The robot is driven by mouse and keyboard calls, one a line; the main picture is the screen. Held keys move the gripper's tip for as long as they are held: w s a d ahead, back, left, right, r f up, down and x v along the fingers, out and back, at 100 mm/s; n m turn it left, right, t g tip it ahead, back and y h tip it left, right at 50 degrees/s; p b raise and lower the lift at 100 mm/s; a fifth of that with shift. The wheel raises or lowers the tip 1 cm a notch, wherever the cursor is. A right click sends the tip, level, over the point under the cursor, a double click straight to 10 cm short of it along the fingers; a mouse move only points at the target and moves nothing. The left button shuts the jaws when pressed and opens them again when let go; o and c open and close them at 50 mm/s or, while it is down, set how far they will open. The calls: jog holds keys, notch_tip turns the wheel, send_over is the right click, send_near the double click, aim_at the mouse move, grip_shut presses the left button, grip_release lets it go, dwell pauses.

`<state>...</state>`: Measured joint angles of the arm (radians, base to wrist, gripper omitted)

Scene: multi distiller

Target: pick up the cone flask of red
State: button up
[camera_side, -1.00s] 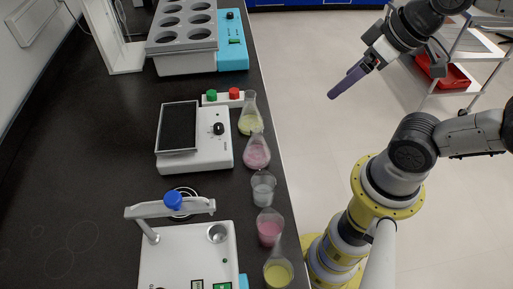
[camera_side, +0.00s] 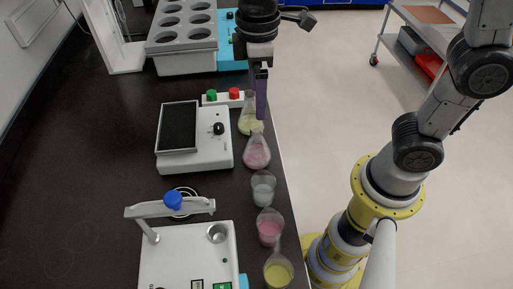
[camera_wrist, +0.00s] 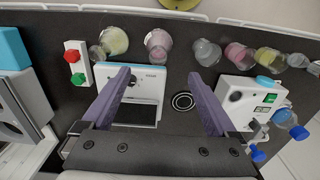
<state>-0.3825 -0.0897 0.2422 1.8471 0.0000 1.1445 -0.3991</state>
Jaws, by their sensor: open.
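The cone flask of red (camera_side: 257,154) shows as a flask with pinkish-red liquid, upright near the bench's right edge. In the wrist view this flask (camera_wrist: 158,42) is near the top, beyond the gap between my fingers. My gripper (camera_side: 261,112) points down in the side view and overlaps the neck of the yellow-liquid cone flask (camera_side: 249,124); the red flask is just below its fingertips in the picture. In the wrist view my gripper (camera_wrist: 158,80) has its two purple fingers wide apart with nothing between them.
A clear beaker (camera_side: 263,190), a pink beaker (camera_side: 269,232) and a yellow beaker (camera_side: 278,273) continue the row along the edge. A hotplate device (camera_side: 208,150) stands left of the flasks. A red-and-green button box (camera_side: 222,99) and a holed rack (camera_side: 185,30) are farther back.

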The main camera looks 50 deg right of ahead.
aim_at(256, 136)
jog(key=shift+w+f, duration=0.15)
jog(key=shift+f, duration=6.7)
grip_shut()
jog(key=shift+r, duration=0.2)
